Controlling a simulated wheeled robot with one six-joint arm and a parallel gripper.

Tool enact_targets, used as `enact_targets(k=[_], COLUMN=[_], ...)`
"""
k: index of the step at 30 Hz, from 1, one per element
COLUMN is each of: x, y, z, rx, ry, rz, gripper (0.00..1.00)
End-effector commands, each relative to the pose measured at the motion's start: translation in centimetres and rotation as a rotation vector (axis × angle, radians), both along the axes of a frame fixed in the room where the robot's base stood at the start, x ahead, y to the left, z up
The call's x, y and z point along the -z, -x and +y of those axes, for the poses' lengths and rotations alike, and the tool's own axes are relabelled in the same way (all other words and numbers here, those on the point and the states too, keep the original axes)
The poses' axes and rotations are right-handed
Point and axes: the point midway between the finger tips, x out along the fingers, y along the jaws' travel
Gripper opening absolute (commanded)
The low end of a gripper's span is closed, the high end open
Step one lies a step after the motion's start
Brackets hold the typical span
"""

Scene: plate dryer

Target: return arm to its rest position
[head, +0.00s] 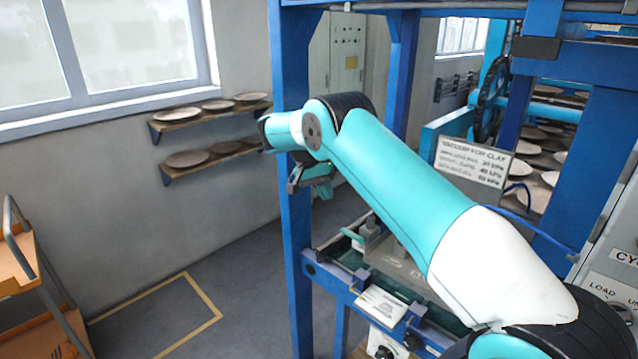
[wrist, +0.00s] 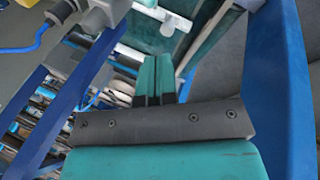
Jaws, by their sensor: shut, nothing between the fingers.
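My gripper (head: 318,188) hangs below the teal and white arm's far end in the head view, in front of a blue upright post (head: 296,250). In the wrist view the two teal fingers of my gripper (wrist: 155,72) lie side by side, shut, with nothing held between them. The arm reaches from the lower right toward the upper left, bent at the wrist. The blue post also stands close on the right in the wrist view (wrist: 278,90).
The blue dryer frame (head: 545,110) with plates on racks fills the right. A sign (head: 473,160) hangs on it. A machine bed (head: 400,268) lies below the arm. Wall shelves (head: 205,162) hold plates. An orange cart (head: 22,262) stands at left. The floor between is clear.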

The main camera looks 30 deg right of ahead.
Motion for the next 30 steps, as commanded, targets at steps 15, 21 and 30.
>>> enact_targets(k=[15, 21, 30], x=[-1.5, -1.3, -4.8], y=[-1.7, -1.8, -2.3], z=[1.0, 1.0, 4.1], rx=[-0.002, -0.002, -0.232], ry=[0.002, 0.002, -0.044], rz=[0.0, 0.0, -0.009], gripper=[0.0, 0.0, 0.0])
